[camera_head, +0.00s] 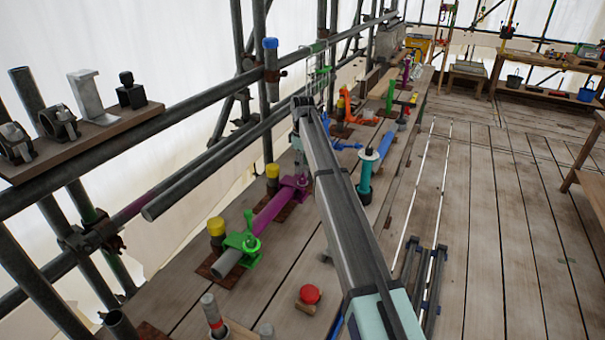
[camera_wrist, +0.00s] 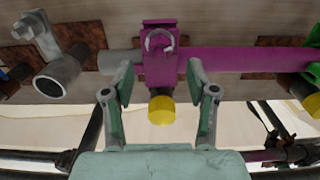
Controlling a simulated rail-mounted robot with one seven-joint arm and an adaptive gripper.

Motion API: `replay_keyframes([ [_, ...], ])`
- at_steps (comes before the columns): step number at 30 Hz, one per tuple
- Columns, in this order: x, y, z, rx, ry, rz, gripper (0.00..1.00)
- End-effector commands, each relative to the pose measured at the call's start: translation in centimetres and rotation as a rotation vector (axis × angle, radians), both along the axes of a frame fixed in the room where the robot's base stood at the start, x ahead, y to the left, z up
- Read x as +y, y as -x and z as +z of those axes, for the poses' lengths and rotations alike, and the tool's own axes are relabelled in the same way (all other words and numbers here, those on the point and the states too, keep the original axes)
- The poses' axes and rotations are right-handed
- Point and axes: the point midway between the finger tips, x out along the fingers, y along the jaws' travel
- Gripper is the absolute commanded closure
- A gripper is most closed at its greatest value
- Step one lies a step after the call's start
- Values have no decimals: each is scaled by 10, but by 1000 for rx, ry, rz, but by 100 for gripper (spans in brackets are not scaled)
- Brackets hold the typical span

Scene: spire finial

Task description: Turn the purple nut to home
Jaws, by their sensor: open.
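A purple clamp (camera_head: 295,186) sits on a tube with a purple stretch (camera_head: 268,213), close to the scaffold rail. In the wrist view the purple clamp (camera_wrist: 158,68) is in the middle, with a rounded purple part, perhaps the nut (camera_wrist: 159,41), at its far end. A yellow cap (camera_wrist: 161,110) stands at the clamp's near side; it also shows in the head view (camera_head: 272,171). My gripper (camera_wrist: 159,78) is open, one finger on each side of the clamp, apparently not touching it. In the head view my arm hides part of the clamp area and the fingers are hard to make out.
A green clamp (camera_head: 242,242) sits nearer on the same tube, with another yellow cap (camera_head: 216,226) beside it. A teal post (camera_head: 366,175) stands right of my arm. A red button (camera_head: 309,294) lies on the planks. The floor at right is mostly clear.

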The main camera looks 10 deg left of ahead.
Motion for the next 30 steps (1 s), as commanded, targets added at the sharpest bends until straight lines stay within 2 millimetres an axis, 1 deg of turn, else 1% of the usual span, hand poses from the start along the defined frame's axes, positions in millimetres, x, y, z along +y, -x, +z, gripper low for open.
replay_keyframes([
  [3,0,1,-20,2,0,0,42],
  [9,0,0,-45,1,1,0,42],
  [15,0,0,-55,0,0,0,42],
  [23,0,0,-56,0,0,0,42],
  [24,0,0,-56,0,0,-1,56],
  [26,0,0,-56,0,0,-1,78],
  [27,0,0,-56,0,0,-1,92],
  [28,0,0,-56,0,0,0,100],
  [30,0,0,-56,0,0,0,100],
])
